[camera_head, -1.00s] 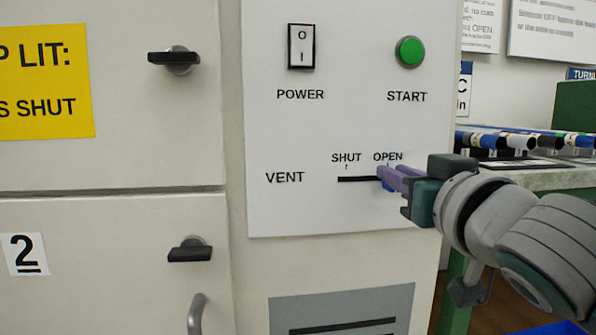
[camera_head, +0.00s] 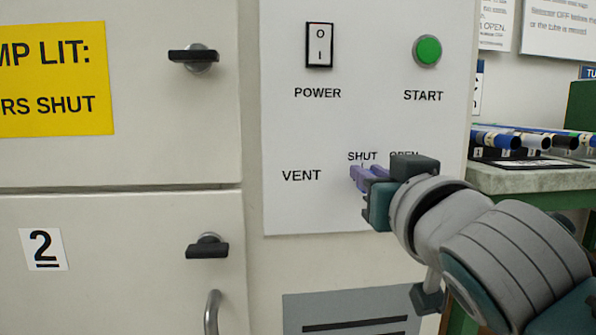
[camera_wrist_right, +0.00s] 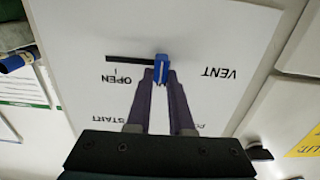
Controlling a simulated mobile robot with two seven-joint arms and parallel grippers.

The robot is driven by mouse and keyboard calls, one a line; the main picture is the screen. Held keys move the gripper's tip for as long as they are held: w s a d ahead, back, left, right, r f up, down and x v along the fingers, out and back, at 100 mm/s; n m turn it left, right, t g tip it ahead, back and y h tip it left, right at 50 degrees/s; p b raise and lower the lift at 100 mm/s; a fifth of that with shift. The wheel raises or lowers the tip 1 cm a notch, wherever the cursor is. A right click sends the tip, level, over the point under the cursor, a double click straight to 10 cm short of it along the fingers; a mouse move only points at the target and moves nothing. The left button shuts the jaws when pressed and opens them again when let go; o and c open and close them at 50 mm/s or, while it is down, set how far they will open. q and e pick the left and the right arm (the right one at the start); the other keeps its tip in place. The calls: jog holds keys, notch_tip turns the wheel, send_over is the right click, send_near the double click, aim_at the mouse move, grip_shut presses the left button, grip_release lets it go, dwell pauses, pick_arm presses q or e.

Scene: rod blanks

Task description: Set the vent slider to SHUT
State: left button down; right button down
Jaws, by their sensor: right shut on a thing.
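The blue vent slider knob (camera_wrist_right: 161,68) shows between my fingertips in the right wrist view. It sits at the end of the black slot (camera_wrist_right: 130,59) nearer the VENT label, away from the OPEN mark. My right gripper (camera_head: 360,179) is shut on the knob, with its purple fingertips right below the SHUT label (camera_head: 362,156) in the head view. The gripper hides the knob and most of the slot there, and partly covers the OPEN label (camera_head: 404,155). The SHUT label is hidden in the wrist view. My left gripper is not in view.
The white panel (camera_head: 300,215) also carries a POWER rocker switch (camera_head: 319,45) and a green START button (camera_head: 427,51), both above my gripper. Doors with black latches (camera_head: 207,247) are to the left. A rack with several rods (camera_head: 500,139) stands at the right.

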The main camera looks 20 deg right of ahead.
jog(key=c, duration=0.8)
grip_release()
jog(key=shift+a, duration=0.3)
jog(key=shift+d, duration=0.1)
jog(key=p+v, duration=0.1)
jog(key=v, duration=0.9)
jog(key=shift+p, duration=0.3)
jog(key=shift+d+r, duration=0.1)
